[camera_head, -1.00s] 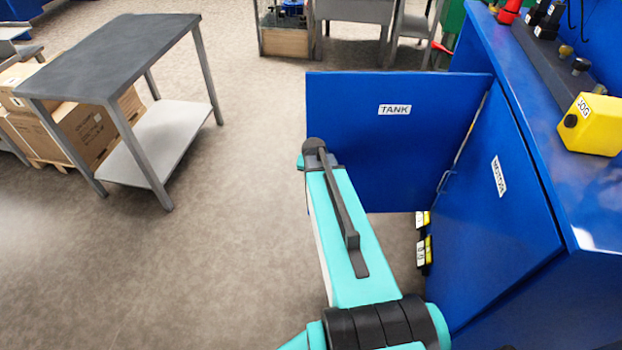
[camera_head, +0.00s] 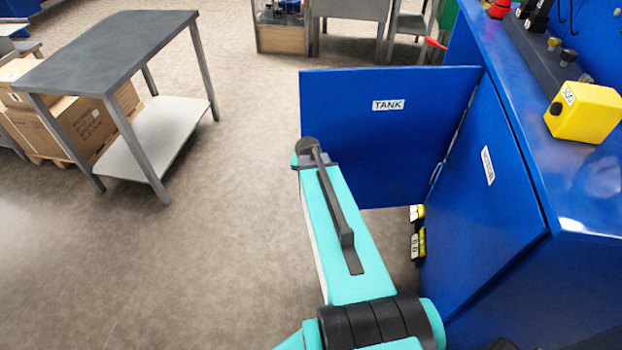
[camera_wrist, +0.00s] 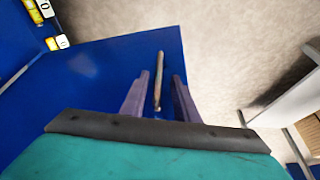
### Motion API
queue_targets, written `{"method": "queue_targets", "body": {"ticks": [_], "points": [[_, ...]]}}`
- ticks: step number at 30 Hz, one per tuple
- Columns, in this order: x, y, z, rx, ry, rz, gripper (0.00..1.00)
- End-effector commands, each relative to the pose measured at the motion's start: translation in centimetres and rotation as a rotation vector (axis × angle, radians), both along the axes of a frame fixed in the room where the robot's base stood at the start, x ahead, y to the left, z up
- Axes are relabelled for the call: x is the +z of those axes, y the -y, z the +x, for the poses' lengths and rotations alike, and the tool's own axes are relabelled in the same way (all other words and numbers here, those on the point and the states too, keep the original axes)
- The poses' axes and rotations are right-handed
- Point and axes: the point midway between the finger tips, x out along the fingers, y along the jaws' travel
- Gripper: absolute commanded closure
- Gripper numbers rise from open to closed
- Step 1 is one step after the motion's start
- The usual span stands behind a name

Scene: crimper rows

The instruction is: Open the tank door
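The blue tank door (camera_head: 420,135) stands swung out from the blue cabinet in the head view, its TANK label facing me. In the wrist view the door (camera_wrist: 95,85) shows its blue face with a thin metal bar handle (camera_wrist: 158,85) near its edge. My gripper (camera_wrist: 164,85) has its two fingers apart, one on each side of the handle. I cannot tell whether either finger touches it. In the head view my arm hides the lower left of the door, and the fingers do not show.
The cabinet's closed second door (camera_head: 482,210) is at right, with a yellow box (camera_head: 583,111) on the top. Yellow labelled parts (camera_head: 417,235) show below the tank door. A grey table (camera_head: 110,55) stands at left. The floor between is clear.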

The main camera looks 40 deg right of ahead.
Motion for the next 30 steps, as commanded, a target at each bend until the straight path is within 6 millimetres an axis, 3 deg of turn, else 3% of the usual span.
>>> {"method": "queue_targets", "body": {"ticks": [14, 30], "points": [[0.7, -0.1, -0.5, -0.001, -0.004, -0.002, 0.72], [6.5, -2.1, -2.0, 0.001, -0.002, -0.002, 0.72]]}}
